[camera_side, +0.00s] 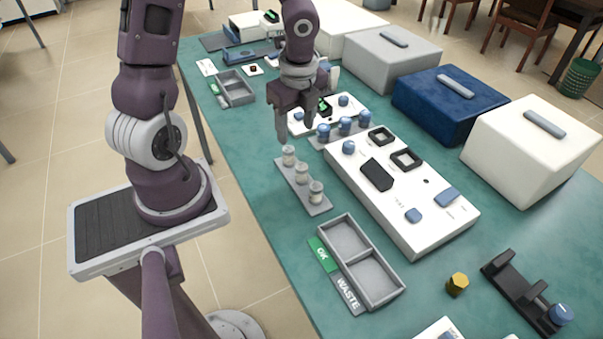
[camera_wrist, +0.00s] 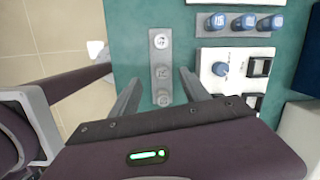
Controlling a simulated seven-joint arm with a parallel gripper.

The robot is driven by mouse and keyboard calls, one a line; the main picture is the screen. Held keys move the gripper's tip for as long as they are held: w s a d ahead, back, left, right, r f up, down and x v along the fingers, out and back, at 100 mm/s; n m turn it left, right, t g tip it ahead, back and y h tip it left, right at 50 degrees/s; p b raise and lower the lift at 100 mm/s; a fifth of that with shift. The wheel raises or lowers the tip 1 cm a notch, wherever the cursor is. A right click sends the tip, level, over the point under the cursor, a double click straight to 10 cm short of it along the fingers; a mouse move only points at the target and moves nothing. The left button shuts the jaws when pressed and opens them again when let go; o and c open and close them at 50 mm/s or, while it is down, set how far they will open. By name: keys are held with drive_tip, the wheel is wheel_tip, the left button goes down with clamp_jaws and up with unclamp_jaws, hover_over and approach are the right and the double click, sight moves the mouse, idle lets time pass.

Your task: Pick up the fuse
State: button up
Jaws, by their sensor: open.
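Three pale cylinders with metal-looking ends, which look like fuses, stand upright in a row on a grey strip (camera_side: 323,209). The nearest fuse (camera_side: 316,190), the middle fuse (camera_side: 302,173) and the farthest fuse (camera_side: 288,156) show in the side view. In the wrist view I see their round tops, with one fuse (camera_wrist: 160,41) beyond my fingertips and two between or below the fingers. My gripper (camera_side: 296,130) is open and empty, above the far end of the strip. Its fingers also show in the wrist view (camera_wrist: 160,77), one on each side of the strip.
A white panel (camera_side: 440,232) with blue knobs and black sockets lies right of the strip. Several blue-capped cylinders (camera_side: 345,126) stand behind. A grey divided tray (camera_side: 345,240) is in front. White and blue furnaces (camera_side: 447,100) line the right.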

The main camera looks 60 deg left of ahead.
sight(301, 166)
drive_tip(key=f+m, duration=0.1)
drive_tip(key=f, duration=0.1)
drive_tip(key=f+m+h, duration=0.1)
drive_tip(key=f, duration=0.1)
drive_tip(key=f+m+h, duration=0.1)
drive_tip(key=f+m, duration=0.1)
drive_tip(key=f, duration=0.1)
drive_tip(key=shift+w+d, duration=0.1)
drive_tip(key=shift+w, duration=0.3)
wheel_tip(301, 166, down, 7)
drive_tip(key=shift+w+d+r, duration=0.1)
drive_tip(key=shift+w+d, duration=0.05)
clamp_jaws()
